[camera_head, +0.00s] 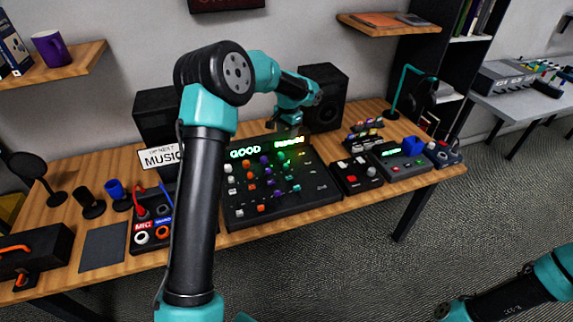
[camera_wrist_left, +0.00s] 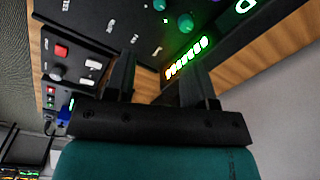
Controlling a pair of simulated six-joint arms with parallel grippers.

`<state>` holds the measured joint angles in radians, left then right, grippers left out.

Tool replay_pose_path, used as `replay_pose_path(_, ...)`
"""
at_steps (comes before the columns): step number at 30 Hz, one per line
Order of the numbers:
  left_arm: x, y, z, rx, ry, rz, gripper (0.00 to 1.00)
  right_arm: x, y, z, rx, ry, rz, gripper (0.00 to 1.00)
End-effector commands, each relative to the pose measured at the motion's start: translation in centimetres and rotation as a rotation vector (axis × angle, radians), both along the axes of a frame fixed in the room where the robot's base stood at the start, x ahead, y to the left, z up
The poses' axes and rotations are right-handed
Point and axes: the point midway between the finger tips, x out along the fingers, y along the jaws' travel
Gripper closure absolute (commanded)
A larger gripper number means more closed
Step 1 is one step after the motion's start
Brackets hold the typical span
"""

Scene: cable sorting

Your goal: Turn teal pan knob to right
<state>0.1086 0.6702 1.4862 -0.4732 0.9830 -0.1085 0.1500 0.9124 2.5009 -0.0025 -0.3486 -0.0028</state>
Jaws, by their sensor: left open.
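The black mixing console (camera_head: 315,203) stands mid-table with rows of white, orange, purple and teal knobs. The teal knobs, such as one teal knob (camera_head: 286,177), form the right-hand column. The left wrist view also shows a teal knob (camera_wrist_left: 185,22) at the top, beyond the fingers. Which one is the pan knob I cannot tell. My left gripper (camera_head: 291,127) hangs over the back right of the console. In the left wrist view my left gripper (camera_wrist_left: 158,68) is open and empty, apart from the knobs. My right gripper (camera_head: 442,313) is low at the right; its jaws are unclear.
A small box (camera_head: 355,177) with red and white buttons stands right of the console. Speakers (camera_head: 325,97) stand behind it. A lit green display (camera_head: 245,152) is on the console's back part. A cable box (camera_head: 151,232) stands left, partly behind my left arm.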

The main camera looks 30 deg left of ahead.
Motion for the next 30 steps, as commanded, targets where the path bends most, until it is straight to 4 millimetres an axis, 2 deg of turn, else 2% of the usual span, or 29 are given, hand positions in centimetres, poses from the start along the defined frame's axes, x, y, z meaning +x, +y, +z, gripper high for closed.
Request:
replay_pose_path(5,-0.1,0.0,-2.2,-0.001,0.003,-0.001,0.5,0.0,0.0,0.0,0.0,0.0,0.0,0.57)
replay_pose_path(24,0.1,0.5,-13.0,0.0,0.003,-0.002,0.5,0.0,0.0,0.0,0.0,0.0,0.0,0.57)
replay_pose_path(30,0.1,0.7,-15.7,0.0,0.002,0.0,0.5,0.0,0.0,0.0,0.0,0.0,0.0,0.57)
